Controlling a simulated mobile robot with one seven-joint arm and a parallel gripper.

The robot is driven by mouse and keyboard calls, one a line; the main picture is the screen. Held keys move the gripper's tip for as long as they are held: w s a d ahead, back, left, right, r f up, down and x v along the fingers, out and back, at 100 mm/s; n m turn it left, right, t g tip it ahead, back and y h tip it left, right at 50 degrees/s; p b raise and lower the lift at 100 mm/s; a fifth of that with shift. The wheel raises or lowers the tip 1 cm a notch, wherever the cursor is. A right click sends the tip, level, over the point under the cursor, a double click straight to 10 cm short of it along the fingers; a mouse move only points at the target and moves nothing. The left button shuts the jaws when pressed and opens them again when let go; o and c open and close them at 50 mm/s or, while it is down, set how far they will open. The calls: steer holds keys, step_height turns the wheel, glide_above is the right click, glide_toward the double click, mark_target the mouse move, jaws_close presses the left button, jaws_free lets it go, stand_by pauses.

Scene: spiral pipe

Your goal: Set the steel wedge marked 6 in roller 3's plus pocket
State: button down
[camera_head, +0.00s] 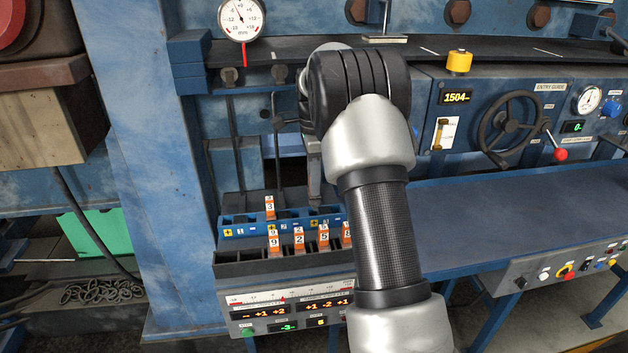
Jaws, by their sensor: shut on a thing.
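The blue pocket block (242,230) stands at lower centre, with yellow plus marks along its front face. Roller 3's plus mark (313,226) is near its right end, left of my arm. My gripper (314,170) shows only as a narrow grey part pointing down over that end of the block. Most of it is hidden behind my arm. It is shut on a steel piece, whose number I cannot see. I cannot tell whether the piece's lower end is above or inside the pocket. No wedge marked 6 is readable.
A wedge marked 3 (269,207) stands upright in the block. The dark rack (232,262) in front holds wedges marked 9 (274,241), 2 (299,238) and 5 (324,236), and another partly behind my arm. A display panel (283,300) is below. Dark rods (278,150) rise behind.

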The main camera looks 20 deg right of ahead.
mark_target(314, 198)
steer(key=shift+f+b, duration=1.55)
steer(key=shift+f, duration=1.3)
steer(key=c, duration=1.6)
jaws_free()
steer(key=shift+o, duration=0.2)
step_height(314, 198, up, 16)
steer(key=shift+r+p, duration=0.15)
steer(key=shift+p, duration=0.45)
steer(key=shift+r, duration=0.6)
